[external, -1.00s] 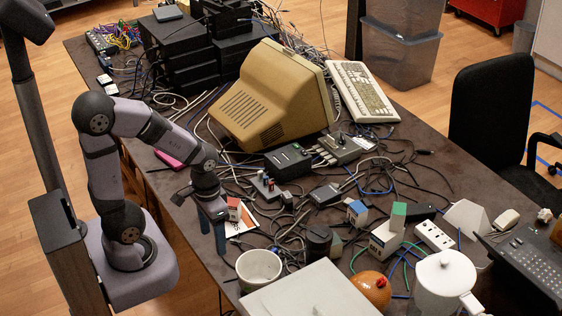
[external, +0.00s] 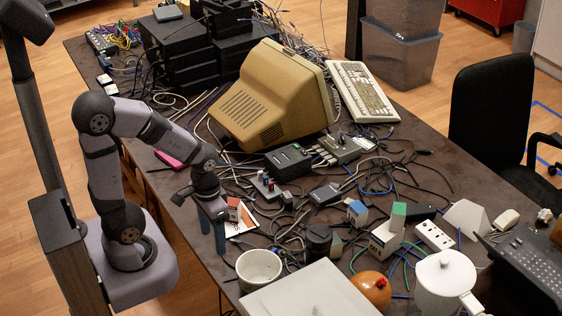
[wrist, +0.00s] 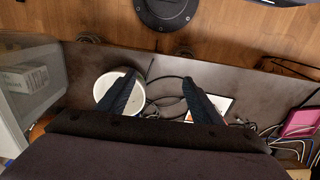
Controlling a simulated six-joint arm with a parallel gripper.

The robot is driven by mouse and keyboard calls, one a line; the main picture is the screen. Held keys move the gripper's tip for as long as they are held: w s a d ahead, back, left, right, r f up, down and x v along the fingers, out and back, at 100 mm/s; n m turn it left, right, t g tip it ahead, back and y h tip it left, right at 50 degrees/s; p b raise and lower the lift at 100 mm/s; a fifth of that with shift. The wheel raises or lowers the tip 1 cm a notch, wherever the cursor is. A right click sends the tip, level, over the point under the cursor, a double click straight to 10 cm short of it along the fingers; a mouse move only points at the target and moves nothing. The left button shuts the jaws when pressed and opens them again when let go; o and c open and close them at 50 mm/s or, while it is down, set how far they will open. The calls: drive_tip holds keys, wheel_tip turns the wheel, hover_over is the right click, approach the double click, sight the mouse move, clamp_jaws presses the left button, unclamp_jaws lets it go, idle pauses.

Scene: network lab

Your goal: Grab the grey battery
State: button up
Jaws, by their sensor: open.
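I cannot single out a grey battery with certainty in either view. Several small blocks lie among the cables in the external view, including a white-and-blue block (external: 356,212) and a red-topped block (external: 234,209); their labels are too small to read. A dark cylinder (external: 319,238) stands right of my gripper. My gripper (external: 211,230) points down at the table's near edge, fingers apart and empty. In the wrist view my gripper (wrist: 159,77) shows two spread dark fingers with nothing between them.
A white bowl (external: 259,268) stands front right of my gripper; it also shows in the wrist view (wrist: 104,88). A white-and-orange card (external: 241,222) lies beside the fingers. A beige monitor (external: 270,100), loose cables and a white lidded pot (external: 445,275) crowd the table.

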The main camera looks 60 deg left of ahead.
drive_tip(key=shift+c, duration=0.5)
drive_tip(key=w+a+f+t+b, duration=0.1)
drive_tip(key=w+a+f+t, duration=0.2)
drive_tip(key=w+a, duration=0.2)
drive_tip(key=w+a+f+m+t+b, duration=0.1)
drive_tip(key=w+a+f+t, duration=0.2)
drive_tip(key=w, duration=0.8)
drive_tip(key=w+a+f+t+b, duration=0.1)
drive_tip(key=w+a+f+t, duration=0.3)
drive_tip(key=w+a, duration=0.3)
drive_tip(key=shift+w+a+t, duration=0.35)
drive_tip(key=shift+w+t, duration=0.1)
drive_tip(key=shift+t, duration=0.05)
drive_tip(key=shift+w+a+t+h+b, duration=0.2)
drive_tip(key=shift+t+h+b, duration=0.25)
drive_tip(key=shift+t, duration=0.35)
drive_tip(key=shift+r+t+h, duration=0.15)
drive_tip(key=shift+t+h, duration=0.2)
drive_tip(key=shift+t, duration=0.05)
drive_tip(key=shift+w+d, duration=0.1)
